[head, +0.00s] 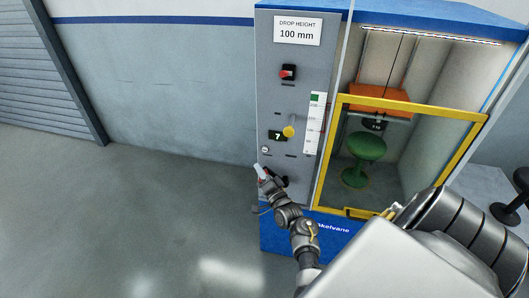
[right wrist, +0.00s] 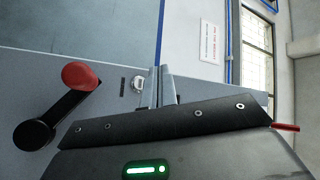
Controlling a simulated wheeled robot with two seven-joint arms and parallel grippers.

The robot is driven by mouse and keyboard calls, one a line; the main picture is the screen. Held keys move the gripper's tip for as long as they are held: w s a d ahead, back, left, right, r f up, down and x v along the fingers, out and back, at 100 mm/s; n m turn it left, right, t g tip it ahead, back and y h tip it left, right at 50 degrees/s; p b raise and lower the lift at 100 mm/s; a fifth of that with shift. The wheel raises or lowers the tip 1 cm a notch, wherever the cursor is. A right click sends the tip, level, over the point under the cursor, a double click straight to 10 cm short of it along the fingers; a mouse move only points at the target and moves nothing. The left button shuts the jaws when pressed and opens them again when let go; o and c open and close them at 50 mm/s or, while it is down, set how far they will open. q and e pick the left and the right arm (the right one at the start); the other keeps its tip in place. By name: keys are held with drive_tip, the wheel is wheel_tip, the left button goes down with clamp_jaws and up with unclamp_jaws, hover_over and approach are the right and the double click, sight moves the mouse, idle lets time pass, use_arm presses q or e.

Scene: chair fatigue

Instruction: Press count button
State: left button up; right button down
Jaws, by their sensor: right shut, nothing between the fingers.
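A small white round button (head: 265,150) is on the grey control panel (head: 268,90), just below the counter display (head: 277,135) showing 7. It looks like the count button, though its label is too small to read. My right gripper (head: 261,169) is shut and empty, just below the button in the head view and apart from it in the picture. In the right wrist view the shut fingers (right wrist: 160,82) point toward the panel, with a pale round button (right wrist: 138,84) close to their left. Their depth to the panel is hard to tell. My left gripper is not in view.
A red-knobbed black lever (right wrist: 80,75) stands out near my right gripper. A yellow-framed door (head: 405,109) fronts a green stool (head: 365,146). The floor at left is clear.

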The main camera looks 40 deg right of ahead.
sight(265, 149)
drive_tip(key=w+d+b, duration=0.1)
drive_tip(key=d, duration=0.1)
drive_tip(key=w+d+b, duration=0.1)
drive_tip(key=d, duration=0.1)
drive_tip(key=shift+w+f, duration=0.15)
drive_tip(key=shift+w, duration=0.25)
drive_tip(key=shift+w+d+b, duration=0.45)
drive_tip(key=shift+w+d, duration=0.15)
drive_tip(key=shift+d, duration=0.25)
drive_tip(key=shift+w+d, duration=0.1)
drive_tip(key=shift+d, duration=0.05)
idle(1.0)
drive_tip(key=shift+w+d, duration=0.15)
drive_tip(key=shift+d, duration=0.05)
drive_tip(key=shift+w+d, duration=0.2)
drive_tip(key=shift+d, duration=0.1)
idle(0.9)
drive_tip(key=shift+s+a+p, duration=0.35)
drive_tip(key=shift+s+a, duration=0.15)
drive_tip(key=shift+a, duration=0.15)
